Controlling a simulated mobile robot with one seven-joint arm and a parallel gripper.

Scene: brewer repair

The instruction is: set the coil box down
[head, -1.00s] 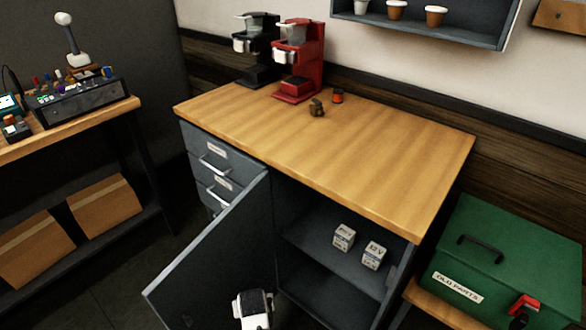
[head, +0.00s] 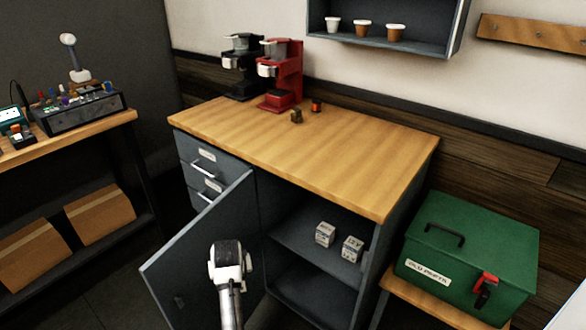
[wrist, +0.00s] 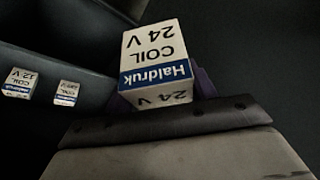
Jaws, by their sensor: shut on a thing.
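The coil box (wrist: 158,60), a white carton with a blue band reading Haldruk, COIL 24 V, is between the purple fingers of my gripper (wrist: 160,96) in the wrist view. My gripper is shut on it. In the head view my wrist (head: 229,262) is in front of the open cabinet door; the fingers and the held box are hidden there. Two similar small boxes stand on the cabinet's inner shelf: a left one (head: 325,234) and a right one (head: 352,249). The wrist view shows them at left, one (wrist: 19,83) reading COIL 12 V.
The wooden countertop (head: 300,150) is largely clear, with a red brewer (head: 282,80), a black brewer (head: 240,70) and two small parts at the back. The open cabinet door (head: 190,255) stands out at left. A green OLD PARTS box (head: 470,250) sits at right.

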